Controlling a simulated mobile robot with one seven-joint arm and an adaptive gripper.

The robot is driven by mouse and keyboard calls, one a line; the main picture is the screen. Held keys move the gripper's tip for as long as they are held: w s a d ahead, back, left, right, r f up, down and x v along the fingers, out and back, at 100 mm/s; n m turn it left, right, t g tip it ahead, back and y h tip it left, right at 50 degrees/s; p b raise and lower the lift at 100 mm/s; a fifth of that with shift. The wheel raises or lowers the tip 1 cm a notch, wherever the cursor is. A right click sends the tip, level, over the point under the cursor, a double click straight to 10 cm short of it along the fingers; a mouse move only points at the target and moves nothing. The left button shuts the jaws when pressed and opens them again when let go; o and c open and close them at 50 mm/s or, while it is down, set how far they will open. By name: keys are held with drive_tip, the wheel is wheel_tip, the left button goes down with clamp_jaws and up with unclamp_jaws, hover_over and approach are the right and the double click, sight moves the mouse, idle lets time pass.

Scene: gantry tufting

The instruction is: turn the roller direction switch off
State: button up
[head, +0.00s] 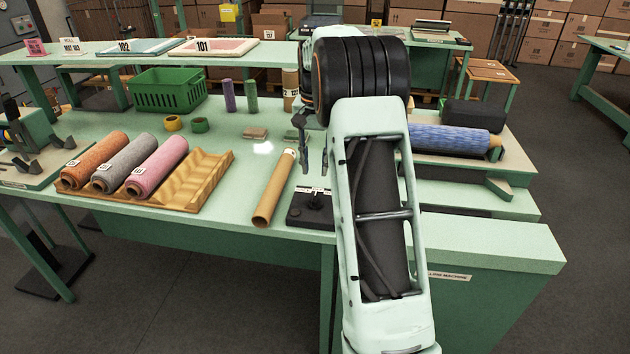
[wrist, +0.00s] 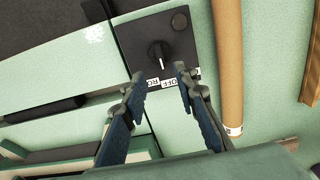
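The roller direction switch is a dark square panel (head: 308,213) near the front edge of the green bench. In the wrist view the panel (wrist: 143,35) carries a black knob (wrist: 160,56) with a light pointer mark. White labels (wrist: 165,80) lie along its near edge; "OFF" reads upside down, and the other is partly hidden by a finger. My gripper (head: 314,171) is above the panel, pointing down. In the wrist view my gripper (wrist: 159,75) is open and empty, with the knob ahead of the gap between its fingertips, apart from both.
A cardboard tube (head: 273,190) lies just left of the panel. A wooden rack (head: 205,178) holds rolls further left. A blue roll (head: 450,139) lies to the right beyond my arm. A green basket (head: 167,91) stands behind.

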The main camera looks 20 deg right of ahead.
wheel_tip(320, 180, up, 3)
drive_tip(key=shift+f, duration=0.15)
idle(0.4)
